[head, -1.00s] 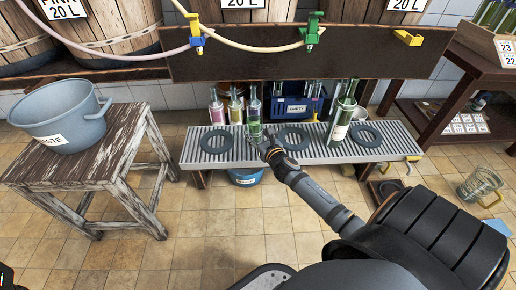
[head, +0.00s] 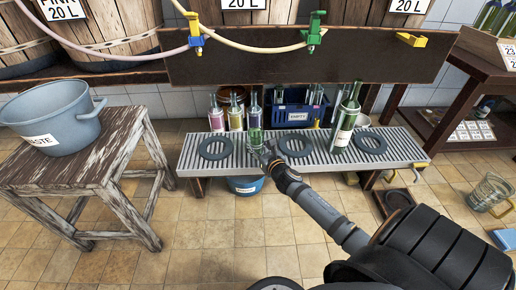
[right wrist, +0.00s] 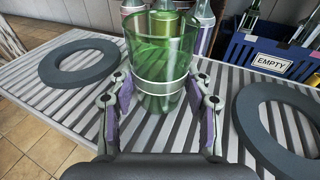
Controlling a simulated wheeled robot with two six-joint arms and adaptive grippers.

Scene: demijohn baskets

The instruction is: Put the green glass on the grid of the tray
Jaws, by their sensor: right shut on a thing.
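The green glass (right wrist: 160,65) is a clear green tumbler, upright, with a pale band around it. My right gripper (right wrist: 160,112) is shut on its lower part, one finger on each side. In the head view the right gripper (head: 261,150) and the green glass (head: 255,138) are over the tray's grid, between the left and middle grey rings. The tray (head: 235,167) is a long, slatted metal bench. The glass's base is close to the slats; I cannot tell if it touches them. My left gripper is not in view.
Grey rings (head: 215,148), (head: 295,145) and (head: 369,143) lie on the grid. A green bottle (head: 345,122) stands toward the right. Several bottles and a blue crate (right wrist: 262,62) marked EMPTY are behind the glass. A wooden stool with a grey tub (head: 55,112) stands left.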

